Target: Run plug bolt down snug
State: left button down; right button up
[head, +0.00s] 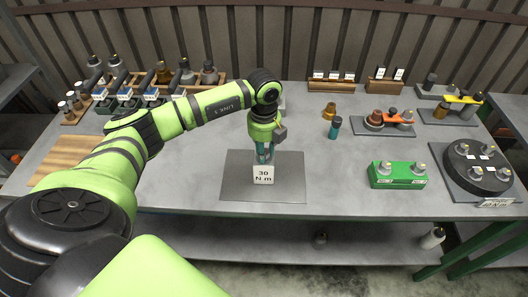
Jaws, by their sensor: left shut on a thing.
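My left gripper (264,142) points straight down over the dark grey mat (230,178) in the middle of the table. It is shut on a teal tool (262,156), of which only a narrow part shows. A white tag reading 30 N.m (263,175) stands in front of the tool's lower end and hides it. I cannot make out a plug bolt there, nor whether the tool touches one. My right gripper is not in view.
A teal cylinder (335,128) and a brass piece (329,111) stand right of the mat. A green block (397,176) with grey knobs and a black round fixture (481,168) are farther right. Racks of parts line the back.

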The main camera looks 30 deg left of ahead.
pick_arm(q)
jog(key=m+b, duration=0.3)
jog(key=m, duration=0.1)
jog(key=shift+f+m, duration=0.15)
jog(key=shift+m, duration=0.15)
jog(key=m+b, duration=0.3)
jog(key=m, duration=0.1)
jog(key=shift+m+b, duration=0.3)
jog(key=shift+b, duration=0.1)
jog(key=m+b, duration=0.3)
jog(key=m, duration=0.1)
jog(key=shift+m+b, duration=1)
jog(key=shift+m, duration=1.3)
jog(key=shift+r, duration=0.2)
jog(key=c, duration=1)
grip_release()
jog(key=shift+o, duration=0.2)
